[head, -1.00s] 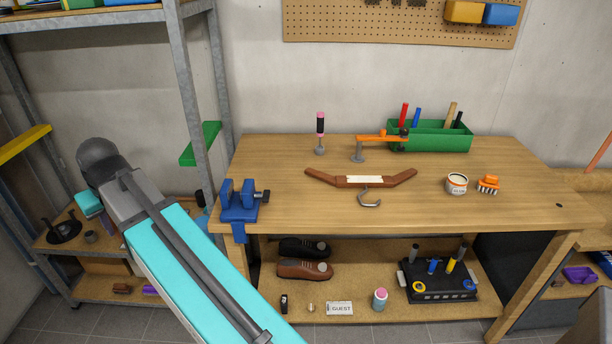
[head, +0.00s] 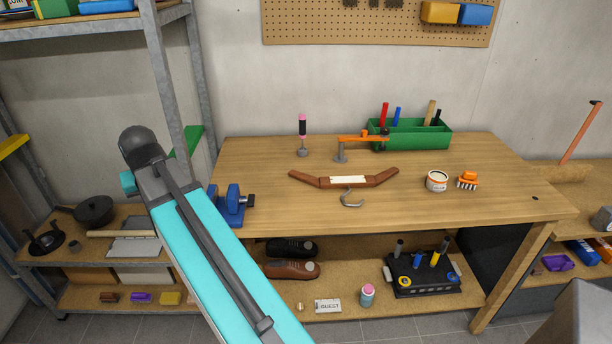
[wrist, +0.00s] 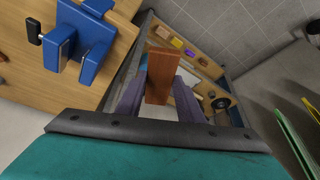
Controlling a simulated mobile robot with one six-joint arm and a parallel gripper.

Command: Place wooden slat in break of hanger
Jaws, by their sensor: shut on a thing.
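The hanger (head: 375,182) lies on the workbench, brown, with a pale section (head: 348,180) at its middle and its grey hook (head: 351,199) toward the front edge. In the wrist view my gripper (wrist: 158,98) is shut on a reddish-brown wooden slat (wrist: 161,72), which sticks out beyond the fingers. The slat is off the left end of the bench, apart from the hanger, with shelves below it. In the head view my arm hides the gripper and slat.
A blue vise (head: 233,206) is clamped at the bench's left end, close to my arm; it also shows in the wrist view (wrist: 88,42). Behind the hanger stand an orange clamp (head: 362,139) and green toolbox (head: 412,136). A tin (head: 437,182) and brush (head: 467,181) stand right.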

